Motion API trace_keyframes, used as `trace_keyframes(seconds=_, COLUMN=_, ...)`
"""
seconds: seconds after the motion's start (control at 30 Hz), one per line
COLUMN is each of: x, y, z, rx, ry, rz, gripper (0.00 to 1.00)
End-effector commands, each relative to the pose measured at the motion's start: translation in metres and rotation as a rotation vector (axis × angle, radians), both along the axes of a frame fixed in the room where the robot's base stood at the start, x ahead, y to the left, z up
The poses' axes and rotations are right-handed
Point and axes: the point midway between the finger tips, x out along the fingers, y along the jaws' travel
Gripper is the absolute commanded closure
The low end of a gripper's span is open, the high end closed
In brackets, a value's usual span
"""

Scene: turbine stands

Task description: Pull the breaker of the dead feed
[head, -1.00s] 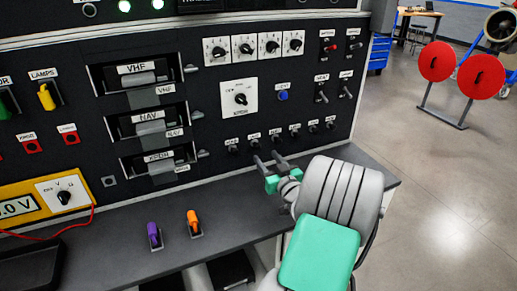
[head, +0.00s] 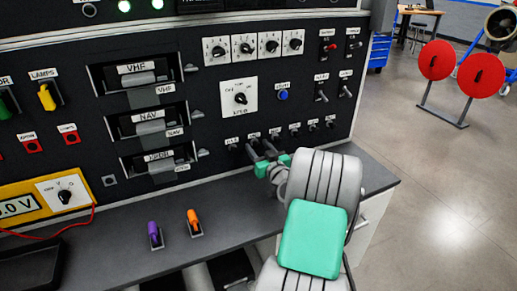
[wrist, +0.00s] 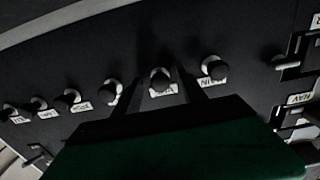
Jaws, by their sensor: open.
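A row of several dark breaker knobs (head: 295,128) with small white labels runs along the lower right of the black panel. In the wrist view my gripper (wrist: 168,75) is open, with one breaker knob (wrist: 160,83) seen between its fingertips; whether they reach around it or stop short I cannot tell. The end knob (wrist: 215,66) lies just outside the fingers. In the head view my gripper (head: 262,148) is at the panel near the second knob from the left. A yellow meter (head: 20,208) at the lower left shows a reading ending in "0 V", partly cut off.
A grey shelf (head: 120,250) juts out below the panel, with a purple handle (head: 154,233) and an orange handle (head: 194,221) on it. Above the knobs are a white selector dial (head: 239,97), a blue button (head: 283,95) and toggle switches (head: 321,96).

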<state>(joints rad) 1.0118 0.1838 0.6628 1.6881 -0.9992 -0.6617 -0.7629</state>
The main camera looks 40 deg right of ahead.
Motion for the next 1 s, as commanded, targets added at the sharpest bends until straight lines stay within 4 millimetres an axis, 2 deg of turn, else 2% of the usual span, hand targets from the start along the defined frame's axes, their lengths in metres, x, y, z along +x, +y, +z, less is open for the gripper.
trace_keyframes(seconds=0.8, x=0.0000, y=0.0003, z=0.0000, rx=0.000, ry=0.000, rz=0.001, gripper=0.51)
trace_keyframes(seconds=1.0, x=0.0000, y=0.0002, z=0.0000, rx=0.000, ry=0.000, rz=0.000, gripper=0.66)
